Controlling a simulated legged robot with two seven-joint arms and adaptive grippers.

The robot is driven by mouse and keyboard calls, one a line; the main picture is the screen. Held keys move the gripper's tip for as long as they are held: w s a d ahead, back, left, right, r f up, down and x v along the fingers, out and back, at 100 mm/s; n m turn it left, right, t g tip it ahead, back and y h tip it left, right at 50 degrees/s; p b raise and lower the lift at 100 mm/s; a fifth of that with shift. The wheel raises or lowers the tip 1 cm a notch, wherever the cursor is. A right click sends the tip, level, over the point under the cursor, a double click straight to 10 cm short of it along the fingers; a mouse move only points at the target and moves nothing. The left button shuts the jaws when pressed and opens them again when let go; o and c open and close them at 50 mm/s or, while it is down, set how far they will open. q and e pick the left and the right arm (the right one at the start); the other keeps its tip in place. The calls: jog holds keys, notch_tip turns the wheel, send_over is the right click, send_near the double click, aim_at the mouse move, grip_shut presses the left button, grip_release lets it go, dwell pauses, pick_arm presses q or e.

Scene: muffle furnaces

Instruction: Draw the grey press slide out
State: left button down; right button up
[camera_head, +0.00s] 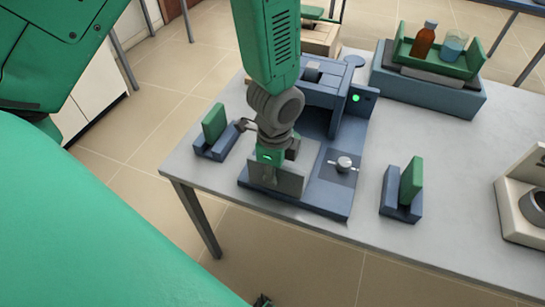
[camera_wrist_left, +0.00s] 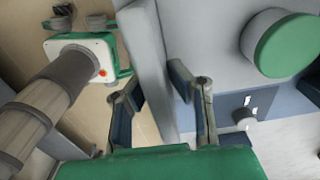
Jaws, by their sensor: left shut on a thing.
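The grey press slide (camera_head: 277,180) is an upright grey plate at the front of the blue press (camera_head: 340,120). My left gripper (camera_head: 270,163) is over the front of the press, and my wrist partly hides its fingers and the slide in the head view. In the left wrist view, the fingers of my left gripper (camera_wrist_left: 160,100) stand on either side of the grey plate (camera_wrist_left: 147,60), shut on it. A green round pad (camera_wrist_left: 288,45) of the press shows to the right of the plate.
Two blue holders with green plates, left (camera_head: 212,135) and right (camera_head: 405,190), flank the press on the grey table (camera_head: 450,215). A silver knob (camera_head: 344,163) is on the press base. A green tray (camera_head: 440,60) with bottle and beaker stands behind. The front edge is near.

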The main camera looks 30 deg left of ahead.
pick_arm(q)
jog(key=shift+d, duration=0.25)
jog(key=c, duration=1.5)
grip_release()
jog(key=shift+d+r, duration=0.1)
jog(key=shift+c, duration=0.2)
jog(key=shift+s+d, duration=0.1)
jog(key=shift+d, duration=0.1)
jog(key=r, duration=0.6)
jog(key=shift+a+r, duration=0.2)
jog(key=shift+a, duration=0.15)
jog(key=r, duration=0.3)
jog(key=d+r, duration=0.1)
jog(key=r, duration=0.1)
jog(key=shift+r, duration=0.1)
jog(key=shift+d+r, duration=0.1)
jog(key=shift+r, duration=0.15)
pick_arm(e)
jog(key=shift+s+d, duration=0.15)
jog(key=shift+d, duration=0.25)
pick_arm(q)
jog(key=shift+a+f, duration=0.1)
jog(key=shift+a, duration=0.25)
pick_arm(e)
jog(key=shift+a, duration=0.3)
